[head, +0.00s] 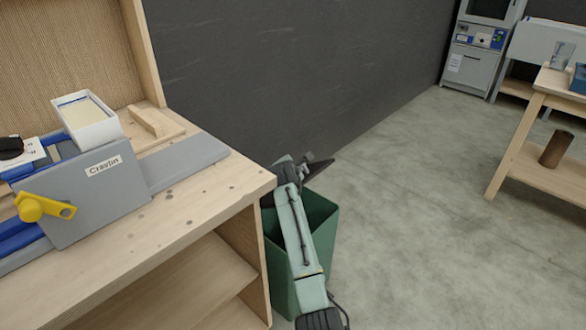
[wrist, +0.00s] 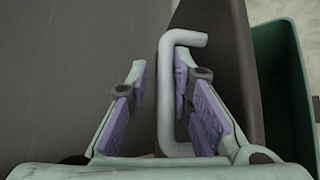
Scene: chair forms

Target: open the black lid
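The black lid (wrist: 75,60) fills much of the wrist view as a dark, flat surface. In the head view a dark, tilted wedge by my gripper looks like part of the lid (head: 319,170). A pale grey bar handle (wrist: 165,105) stands on the lid. My gripper (wrist: 160,64) is open, with its purple-padded fingers on either side of the handle. The handle is nearer the right finger; I cannot tell whether they touch. In the head view my gripper (head: 306,164) is above the green bin (head: 322,225), and my arm hides part of the bin.
A wooden workbench (head: 190,215) with a grey clamp board and a white box (head: 88,120) stands close at left. A dark wall (head: 290,70) rises behind the bin. The concrete floor (head: 430,220) is clear at right, before another wooden table (head: 520,150).

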